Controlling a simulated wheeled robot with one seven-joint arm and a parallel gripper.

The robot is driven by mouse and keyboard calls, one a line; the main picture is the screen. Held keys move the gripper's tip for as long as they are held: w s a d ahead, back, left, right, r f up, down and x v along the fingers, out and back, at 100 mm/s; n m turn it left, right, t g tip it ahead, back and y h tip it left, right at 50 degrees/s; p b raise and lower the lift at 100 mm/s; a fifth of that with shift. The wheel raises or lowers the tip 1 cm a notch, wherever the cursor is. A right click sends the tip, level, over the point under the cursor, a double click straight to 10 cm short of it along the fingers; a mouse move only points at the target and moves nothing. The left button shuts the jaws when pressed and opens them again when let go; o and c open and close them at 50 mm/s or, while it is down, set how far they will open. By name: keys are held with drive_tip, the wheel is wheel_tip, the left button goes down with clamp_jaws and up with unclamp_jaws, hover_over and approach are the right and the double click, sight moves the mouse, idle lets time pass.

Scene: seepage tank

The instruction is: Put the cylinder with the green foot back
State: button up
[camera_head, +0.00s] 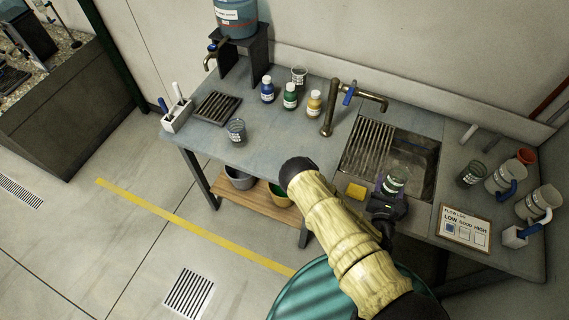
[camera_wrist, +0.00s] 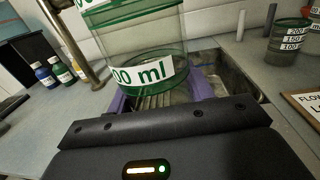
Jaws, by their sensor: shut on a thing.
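My gripper (camera_head: 390,190) is shut on a clear cylinder (camera_head: 395,181) with green bands and a white label, held over the near edge of the sink. In the wrist view the cylinder (camera_wrist: 148,45) fills the upper middle, looks upright, and its label reads partly "00 ml". The purple fingers (camera_wrist: 160,100) show on both sides of its lower part. A second greenish clear cylinder (camera_head: 470,174) stands on the bench right of the sink. Whether the held cylinder contains liquid is hard to tell.
A sink (camera_head: 415,150) with a slatted drainer (camera_head: 368,146) and tap (camera_head: 330,110) lies behind my gripper. A yellow sponge (camera_head: 356,191), a flow log board (camera_head: 465,228) and jugs (camera_head: 538,204) stand nearby. Bottles (camera_head: 290,96), a grey cup (camera_head: 236,131) and a dark rack (camera_head: 217,106) are left.

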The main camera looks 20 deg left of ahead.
drive_tip(key=shift+a, duration=0.15)
drive_tip(key=w+a+y+b, duration=0.1)
drive_tip(key=w+a+b, duration=0.25)
drive_tip(key=a, duration=0.25)
drive_tip(key=w+a+n+b, duration=0.1)
drive_tip(key=w+a+b, duration=0.1)
drive_tip(key=a+b, duration=0.3)
drive_tip(key=w+a+y+b, duration=0.1)
drive_tip(key=w+a+b, duration=0.2)
drive_tip(key=a, duration=0.4)
drive_tip(key=s+a+r+n+y+b, duration=0.1)
drive_tip(key=a+b, duration=0.3)
drive_tip(key=a, duration=0.4)
drive_tip(key=a+r+y+b, duration=0.1)
drive_tip(key=a+r+b, duration=0.2)
drive_tip(key=a, duration=0.5)
drive_tip(key=shift+s+r+n+g+b, duration=0.3)
drive_tip(key=shift+s+r+n+b, duration=0.1)
drive_tip(key=shift+r, duration=0.1)
drive_tip(key=shift+f, duration=0.1)
wheel_tip(320, 180, down, 6)
drive_tip(key=shift+p, duration=0.3)
drive_tip(key=shift+f, duration=0.1)
drive_tip(key=shift+f, duration=1.85)
